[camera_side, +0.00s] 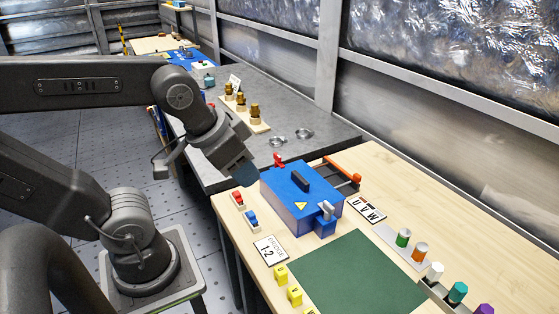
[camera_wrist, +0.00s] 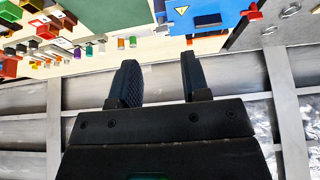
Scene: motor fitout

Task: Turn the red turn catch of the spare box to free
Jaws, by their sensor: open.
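A blue box (camera_side: 300,200) with a black handle and a yellow warning triangle stands on the wooden table. It shows at the top of the wrist view (camera_wrist: 220,8). The red turn catch (camera_side: 278,159) is small and sits at the box's far end in the side view. In the wrist view the red catch (camera_wrist: 252,12) is at the top right; its exact angle is unclear. My gripper (camera_side: 243,175) hangs left of the box, apart from it. In the wrist view my gripper (camera_wrist: 160,70) has its two fingers apart with nothing between them.
A grey catch (camera_side: 326,211) is at the box's near end and an orange rail (camera_side: 344,171) runs along its right side. Red and blue parts (camera_side: 245,208) lie left of the box. A green mat (camera_side: 355,275) lies in front. Coloured cylinders (camera_side: 420,250) stand at right.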

